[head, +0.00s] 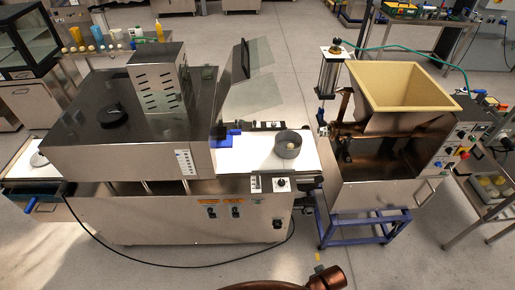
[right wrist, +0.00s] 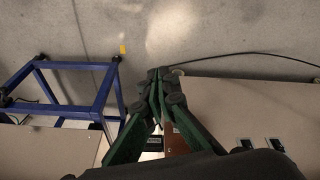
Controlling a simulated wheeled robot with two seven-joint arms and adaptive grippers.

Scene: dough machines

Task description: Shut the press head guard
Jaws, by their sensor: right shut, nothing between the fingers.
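The press head guard (head: 252,85) is a clear panel with a dark edge and a dark handle. In the head view it stands raised and tilted at the right end of the steel press machine (head: 130,150), above the white belt (head: 302,150). My right gripper (right wrist: 158,75) shows in the right wrist view with its green fingers together and nothing between them. It is apart from the guard, which is not in the wrist view. My left gripper is not in either view.
A grey round pan (head: 288,144) sits on the belt. A hopper machine (head: 400,110) on a blue stand (head: 365,228) is to the right, with a narrow gap between the machines. A black cable (head: 170,262) hangs in front of the press.

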